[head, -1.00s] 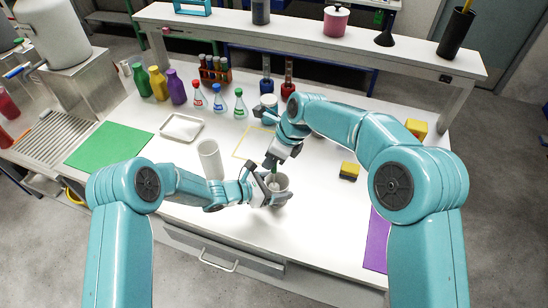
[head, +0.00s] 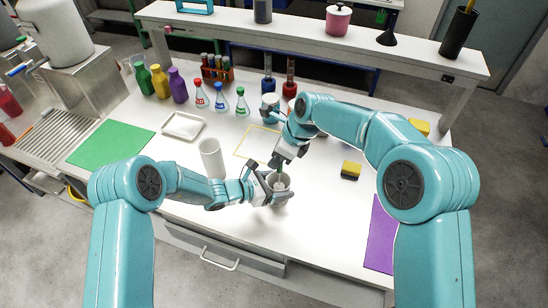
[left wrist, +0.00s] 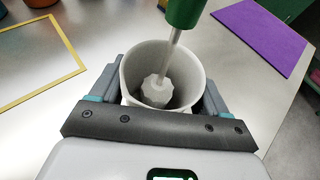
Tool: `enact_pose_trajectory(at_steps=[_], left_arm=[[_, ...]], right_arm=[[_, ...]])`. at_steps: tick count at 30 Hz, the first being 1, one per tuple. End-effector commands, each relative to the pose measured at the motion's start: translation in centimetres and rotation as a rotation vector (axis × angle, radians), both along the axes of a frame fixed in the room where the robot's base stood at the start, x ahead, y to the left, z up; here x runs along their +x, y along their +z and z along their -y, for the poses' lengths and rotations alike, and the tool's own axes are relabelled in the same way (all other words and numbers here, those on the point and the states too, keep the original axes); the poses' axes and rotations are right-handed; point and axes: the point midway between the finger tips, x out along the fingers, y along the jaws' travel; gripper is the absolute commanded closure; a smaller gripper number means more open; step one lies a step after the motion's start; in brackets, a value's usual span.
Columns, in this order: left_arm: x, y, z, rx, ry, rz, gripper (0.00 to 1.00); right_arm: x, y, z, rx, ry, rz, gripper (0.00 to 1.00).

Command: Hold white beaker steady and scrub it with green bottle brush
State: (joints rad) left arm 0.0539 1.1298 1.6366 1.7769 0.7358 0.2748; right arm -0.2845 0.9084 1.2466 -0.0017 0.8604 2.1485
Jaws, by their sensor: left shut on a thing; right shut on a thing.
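The white beaker (head: 283,196) stands upright near the front of the white table; its wall and open mouth fill the middle of the left wrist view (left wrist: 134,72). My left gripper (head: 267,195) is shut around it, with one finger on each side. The green bottle brush (left wrist: 186,12) has its pale head inside the beaker, near the inner bottom, with the shaft tilted slightly. My right gripper (head: 280,160) is above the beaker, shut on the brush's green handle. The handle is mostly hidden by the gripper in the head view.
A white cylinder (head: 211,158) stands left of the beaker. A yellow-and-black sponge (head: 350,170) lies to the right, near a purple mat (head: 381,235). A yellow outlined square (head: 244,150) lies behind. Flasks and bottles stand farther back.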

Motion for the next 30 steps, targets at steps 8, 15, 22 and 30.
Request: enact_pose_trajectory(at_steps=[8, 15, 22, 30], left_arm=[[0.1, 0.1, 0.0, -0.001, 0.001, 0.002, 0.54], [0.1, 0.1, 0.0, -0.002, 0.001, 0.003, 0.54], [0.1, 0.1, 0.0, -0.002, 0.0, 0.003, 0.54], [0.1, 0.1, 0.0, -0.002, 0.0, 0.003, 0.54]], right_arm=[[0.3, -0.3, 0.8, -0.003, 0.001, -0.001, 1.0], [-0.2, -0.3, -0.1, -0.003, 0.003, -0.006, 1.0], [-0.7, -0.1, -1.1, -0.002, 0.002, -0.004, 1.0], [-0.4, 0.0, -0.6, -0.002, 0.0, -0.004, 1.0]])
